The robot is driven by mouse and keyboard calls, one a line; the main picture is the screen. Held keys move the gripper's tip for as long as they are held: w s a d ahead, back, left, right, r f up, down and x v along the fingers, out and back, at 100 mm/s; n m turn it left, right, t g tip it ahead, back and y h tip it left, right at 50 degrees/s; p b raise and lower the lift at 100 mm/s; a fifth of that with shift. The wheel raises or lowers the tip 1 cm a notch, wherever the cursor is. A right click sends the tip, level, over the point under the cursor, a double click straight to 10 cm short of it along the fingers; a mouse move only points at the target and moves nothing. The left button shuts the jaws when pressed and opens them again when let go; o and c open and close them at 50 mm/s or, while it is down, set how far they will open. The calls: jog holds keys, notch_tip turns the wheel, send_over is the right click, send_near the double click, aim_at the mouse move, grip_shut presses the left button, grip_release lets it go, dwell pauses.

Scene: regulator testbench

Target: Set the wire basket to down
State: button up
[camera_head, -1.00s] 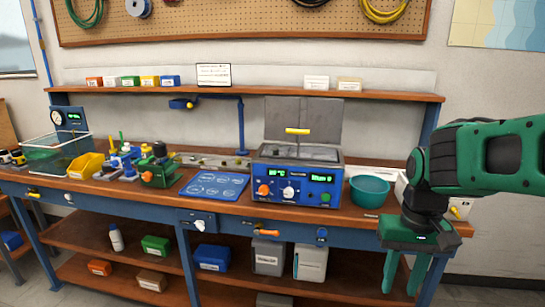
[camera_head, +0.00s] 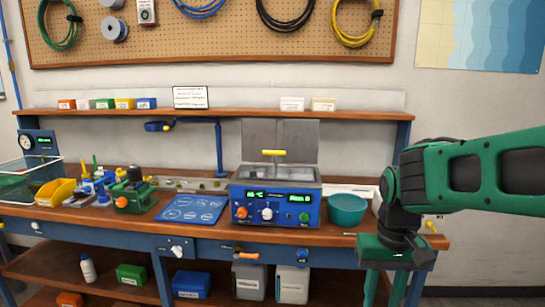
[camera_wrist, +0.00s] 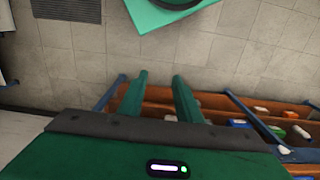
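A blue bench unit (camera_head: 274,207) with an open steel basin, knobs and green displays stands on the bench in the head view. Its grey lid (camera_head: 280,138) is raised at the back. A yellow handle (camera_head: 272,153) stands above the basin. It appears to belong to the wire basket, whose mesh is too small to make out. My gripper (camera_head: 384,296) hangs to the right of the unit, in front of the bench and pointing down. In the wrist view its two green fingers (camera_wrist: 160,78) are apart with nothing between them.
A teal bowl (camera_head: 347,210) stands right of the unit, between it and my arm. A blue mat (camera_head: 192,209) lies to its left. A green vise (camera_head: 132,194), a yellow bin (camera_head: 55,192) and a clear tank (camera_head: 22,178) stand farther left. A shelf (camera_head: 220,112) runs behind.

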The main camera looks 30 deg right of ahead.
dwell(0.4)
jog(key=shift+s+r, duration=0.2)
jog(key=c, duration=0.5)
jog(key=w+d+r, duration=0.1)
jog(key=w+r, duration=0.1)
jog(key=w, duration=0.1)
jog(key=w+d+r+t+h, duration=0.1)
jog(key=w+r, duration=0.1)
jog(key=w, duration=0.1)
jog(key=w+d+r+t+h, duration=0.1)
jog(key=w+r, duration=0.1)
jog(key=w, duration=0.1)
jog(key=shift+w+r, duration=0.25)
grip_shut()
jog(key=w+a+r+t+h, duration=0.1)
jog(key=w+r+t+h, duration=0.15)
jog(key=w+r, duration=0.75)
jog(key=w+a+r+t+h, duration=0.2)
jog(key=w+a+r+t, duration=0.3)
jog(key=w+a+r, duration=0.85)
jog(key=d+x, duration=0.1)
jog(key=x, duration=1.1)
jog(key=shift+f, duration=0.25)
